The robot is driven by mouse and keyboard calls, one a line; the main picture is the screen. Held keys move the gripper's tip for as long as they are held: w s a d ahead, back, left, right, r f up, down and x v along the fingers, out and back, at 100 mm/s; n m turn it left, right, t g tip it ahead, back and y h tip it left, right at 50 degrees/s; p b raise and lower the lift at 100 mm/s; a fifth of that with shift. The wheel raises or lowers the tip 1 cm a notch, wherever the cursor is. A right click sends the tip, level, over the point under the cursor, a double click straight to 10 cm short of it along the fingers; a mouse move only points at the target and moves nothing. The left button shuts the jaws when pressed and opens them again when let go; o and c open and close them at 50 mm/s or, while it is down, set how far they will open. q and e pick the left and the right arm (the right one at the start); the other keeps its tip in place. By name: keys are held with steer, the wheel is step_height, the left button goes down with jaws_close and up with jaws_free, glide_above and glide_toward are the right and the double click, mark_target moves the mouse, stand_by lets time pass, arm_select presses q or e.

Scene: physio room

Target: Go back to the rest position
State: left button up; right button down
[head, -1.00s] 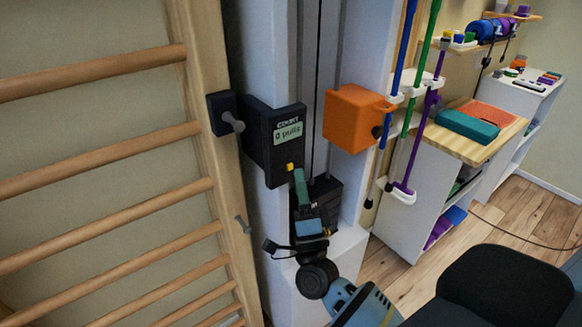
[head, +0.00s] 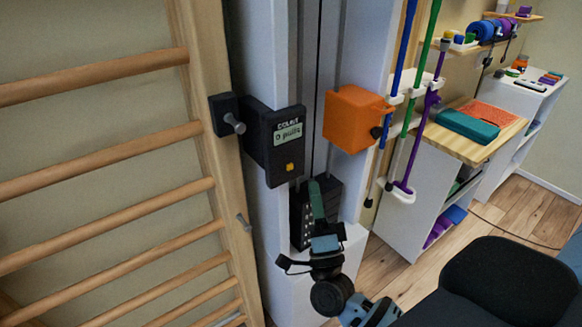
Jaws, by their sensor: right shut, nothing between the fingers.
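My right gripper (head: 316,190) is in front of the white pulley column, with its arm coming in from the bottom. Its green fingers point up and look closed, with nothing between them. The fingertips are just below and to the right of a dark box (head: 274,145) with a green display and a yellow button, and look apart from it. The yellow button shows fully. My left gripper is not in view.
An orange box (head: 350,118) is on the column above the gripper. Wooden wall bars (head: 110,152) stand at left. At right are hanging coloured poles (head: 427,100), a wood-topped cabinet (head: 467,155) and a black seat (head: 500,275). Some wooden floor (head: 400,275) is clear.

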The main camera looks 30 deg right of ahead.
steer(key=shift+y, duration=0.3)
steer(key=s+a+f+n+g+y+p, duration=0.1)
steer(key=s+a+f+n+g+y, duration=0.4)
steer(key=f+n, duration=0.35)
steer(key=s+a+f+n+g+y+p, duration=0.15)
steer(key=s+a+f+n+y, duration=0.25)
steer(key=f+n+y, duration=0.4)
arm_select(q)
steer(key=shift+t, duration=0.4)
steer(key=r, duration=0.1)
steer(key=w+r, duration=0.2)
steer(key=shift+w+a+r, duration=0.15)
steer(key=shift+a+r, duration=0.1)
arm_select(e)
steer(key=s+f+n+g+h, duration=0.3)
steer(key=s+f+g, duration=0.6)
steer(key=s+f, duration=0.6)
steer(key=s+n, duration=0.1)
steer(key=s, duration=0.2)
steer(key=shift+s+n, duration=0.35)
steer(key=shift+s, duration=0.05)
steer(key=shift+g, duration=0.25)
